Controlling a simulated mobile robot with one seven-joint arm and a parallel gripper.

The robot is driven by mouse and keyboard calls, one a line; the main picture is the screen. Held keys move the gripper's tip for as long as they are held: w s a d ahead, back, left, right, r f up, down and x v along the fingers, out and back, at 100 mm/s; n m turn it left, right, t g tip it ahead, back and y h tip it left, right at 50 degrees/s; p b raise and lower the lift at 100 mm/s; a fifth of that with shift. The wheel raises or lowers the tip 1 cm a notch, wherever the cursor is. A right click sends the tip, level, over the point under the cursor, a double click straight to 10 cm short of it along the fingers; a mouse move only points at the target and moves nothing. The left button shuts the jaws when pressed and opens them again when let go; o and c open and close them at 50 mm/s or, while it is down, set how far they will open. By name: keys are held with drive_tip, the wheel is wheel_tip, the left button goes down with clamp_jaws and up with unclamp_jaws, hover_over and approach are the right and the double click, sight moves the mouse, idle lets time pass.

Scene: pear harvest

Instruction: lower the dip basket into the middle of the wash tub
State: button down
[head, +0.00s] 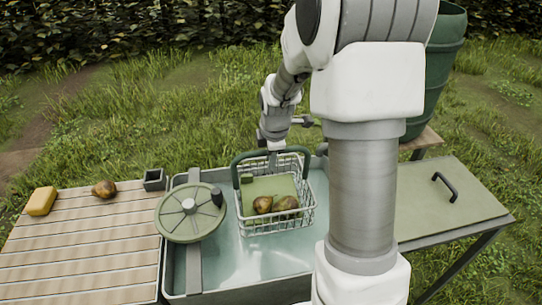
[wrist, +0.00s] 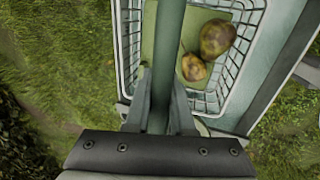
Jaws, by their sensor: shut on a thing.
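The dip basket (head: 278,223) is a pale wire basket with a green handle (head: 238,170) and a green floor, and two brownish pears (head: 263,204) lie in it. My gripper (head: 272,152) is shut on the handle from above. In the wrist view the fingers (wrist: 163,115) close on the green handle bar (wrist: 168,50), with the basket's wire side (wrist: 240,60) and the pears (wrist: 216,38) below. The basket hangs over the wash tub (head: 182,283), a grey tub with pale water. Whether the basket touches the water is unclear.
A round green lid-like disc (head: 190,225) sits on a bar across the tub's left part. A slatted board (head: 80,250) at left holds a yellow block (head: 41,201), a brown pear (head: 104,188) and a small dark box (head: 154,179). A green panel with a handle (head: 440,205) is at right.

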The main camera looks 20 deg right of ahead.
wheel_tip(320, 180, down, 21)
drive_tip(key=b, duration=1.5)
drive_tip(key=shift+f, duration=0.2)
drive_tip(key=shift+s+a+f+b, duration=0.1)
drive_tip(key=shift+s+f+b, duration=0.35)
drive_tip(key=shift+s+f, duration=0.2)
idle(0.5)
drive_tip(key=c, duration=0.7)
unclamp_jaws()
drive_tip(key=shift+r, duration=0.1)
